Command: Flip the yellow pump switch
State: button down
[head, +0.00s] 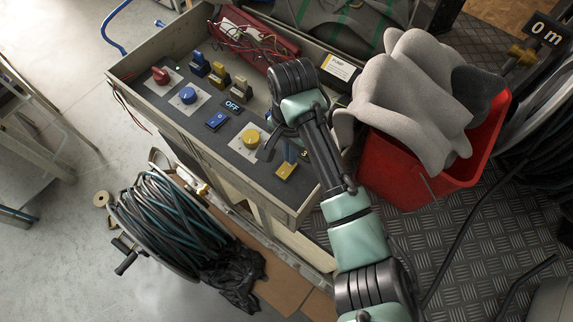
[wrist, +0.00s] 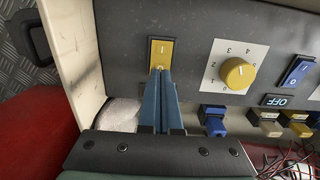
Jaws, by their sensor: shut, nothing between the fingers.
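The yellow pump switch (head: 286,171) is a small rocker near the right front end of the grey control panel. In the wrist view the yellow switch (wrist: 160,50) shows a line mark at its far end; its near end is partly hidden behind my fingertips. My gripper (head: 290,155) is shut and empty, with its blue fingers together. In the wrist view my gripper's tips (wrist: 162,72) overlap the near end of the switch. I cannot tell whether they touch it or hover just above.
A yellow dial (head: 250,138), a blue rocker (head: 216,119) and an OFF label (head: 232,106) sit nearby on the panel (head: 225,145). A hose reel (head: 165,225) lies below the panel.

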jog(key=shift+f, duration=0.75)
jog(key=shift+r, duration=0.1)
notch_tip(320, 180, up, 7)
jog(key=p, duration=0.8)
dwell(0.7)
